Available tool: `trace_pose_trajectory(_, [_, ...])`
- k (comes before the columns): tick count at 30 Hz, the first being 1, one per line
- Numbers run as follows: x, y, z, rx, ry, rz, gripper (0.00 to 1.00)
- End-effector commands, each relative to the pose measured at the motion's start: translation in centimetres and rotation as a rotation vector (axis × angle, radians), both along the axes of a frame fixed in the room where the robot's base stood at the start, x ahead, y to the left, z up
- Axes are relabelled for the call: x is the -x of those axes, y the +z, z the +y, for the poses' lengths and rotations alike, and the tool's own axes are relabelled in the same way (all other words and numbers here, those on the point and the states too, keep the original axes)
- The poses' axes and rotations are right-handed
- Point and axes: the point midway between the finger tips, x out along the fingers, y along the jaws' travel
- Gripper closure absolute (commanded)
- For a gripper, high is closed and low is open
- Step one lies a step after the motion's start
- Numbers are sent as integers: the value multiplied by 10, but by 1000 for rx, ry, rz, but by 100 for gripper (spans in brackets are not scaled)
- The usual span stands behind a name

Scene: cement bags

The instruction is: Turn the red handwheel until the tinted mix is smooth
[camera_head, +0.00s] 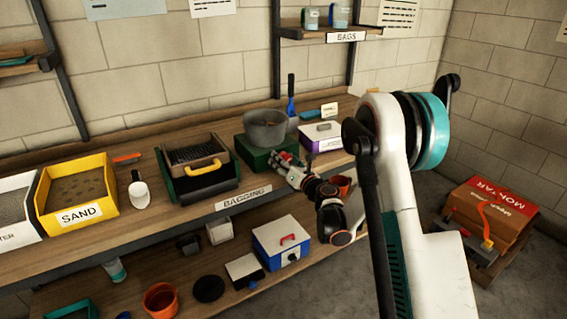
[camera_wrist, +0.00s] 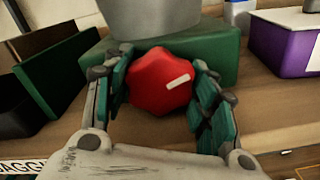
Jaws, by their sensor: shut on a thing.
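The red handwheel (camera_wrist: 158,84) sits on the front of the green mixer base (camera_wrist: 222,48) in the wrist view. A short white mark lies slanted on its face, toward the upper right. My gripper (camera_wrist: 160,92) is shut on the handwheel, one teal-padded finger on each side. In the head view my gripper (camera_head: 289,170) is at the green base (camera_head: 256,154), and the wheel is mostly hidden by it. The grey mixing pot (camera_head: 265,128) stands upright on the base. The tinted mix inside cannot be made out.
A purple box with a white lid (camera_head: 320,137) stands right of the mixer. A black and green sieve box (camera_head: 197,168) stands left, then the yellow sand bin (camera_head: 76,194). A blue-handled tool (camera_head: 291,97) stands behind. The bench front carries a BAGGING label (camera_head: 243,197).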

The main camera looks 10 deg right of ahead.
Motion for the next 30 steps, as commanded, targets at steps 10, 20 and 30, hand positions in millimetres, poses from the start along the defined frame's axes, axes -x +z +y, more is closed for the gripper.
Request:
trace_pose_trajectory(10, [-1, 1, 0, -28, -1, 8, 71])
trace_pose_trajectory(20, [-1, 1, 0, -27, -1, 8, 27])
trace_pose_trajectory(30, [0, 0, 0, -13, -1, 5, 27])
